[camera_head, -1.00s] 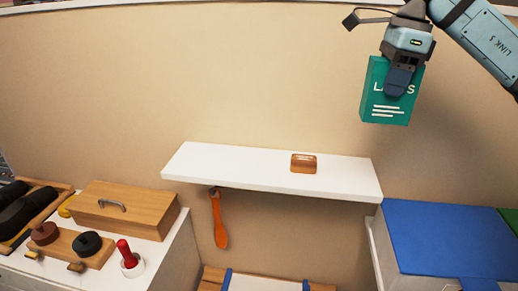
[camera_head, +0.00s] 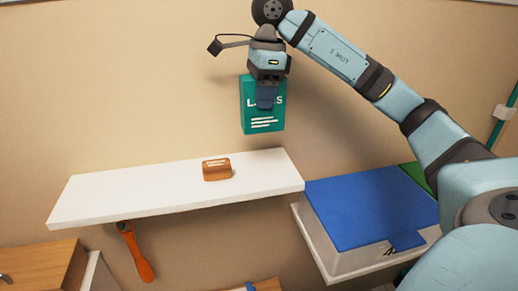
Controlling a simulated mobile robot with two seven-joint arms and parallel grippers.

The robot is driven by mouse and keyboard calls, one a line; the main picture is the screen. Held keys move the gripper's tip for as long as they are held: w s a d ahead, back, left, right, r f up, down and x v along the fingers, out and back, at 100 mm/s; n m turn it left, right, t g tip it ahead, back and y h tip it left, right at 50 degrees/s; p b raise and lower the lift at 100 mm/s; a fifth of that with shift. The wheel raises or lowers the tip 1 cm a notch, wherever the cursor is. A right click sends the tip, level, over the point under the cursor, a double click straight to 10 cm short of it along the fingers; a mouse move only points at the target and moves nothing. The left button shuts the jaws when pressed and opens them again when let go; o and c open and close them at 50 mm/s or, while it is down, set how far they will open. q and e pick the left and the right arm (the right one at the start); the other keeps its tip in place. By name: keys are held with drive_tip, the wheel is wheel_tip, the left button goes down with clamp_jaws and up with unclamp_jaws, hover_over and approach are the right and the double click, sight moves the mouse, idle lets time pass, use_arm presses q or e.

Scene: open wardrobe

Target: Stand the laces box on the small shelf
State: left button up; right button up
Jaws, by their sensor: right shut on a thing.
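The laces box (camera_head: 262,117) is a teal box with white lettering. My right gripper (camera_head: 265,97) is shut on its upper part and holds it upright in the air, above the right part of the small shelf (camera_head: 130,190). The shelf is a white board on the wall, and a clear gap shows between it and the box's bottom. My left gripper is not in view.
An orange-handled tool (camera_head: 136,252) hangs under the shelf. A box with a blue lid (camera_head: 370,207) stands at the right, below shelf level. A wooden case (camera_head: 40,268) sits at lower left. The shelf's left part and right end are bare.

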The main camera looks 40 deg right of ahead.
sight(262, 126)
wheel_tip(262, 126, down, 8)
drive_tip(key=shift+r, duration=0.1)
drive_tip(key=shift+s+f, duration=0.1)
drive_tip(key=shift+f, duration=2.3)
drive_tip(key=o, duration=1)
drive_tip(key=shift+r, duration=0.3)
drive_tip(key=r, duration=0.6)
drive_tip(key=d+r, duration=0.1)
drive_tip(key=r, duration=0.3)
drive_tip(key=shift+s, duration=0.25)
drive_tip(key=shift+s+d+r, duration=0.1)
drive_tip(key=shift+r, duration=0.7)
drive_tip(key=shift+f, duration=0.1)
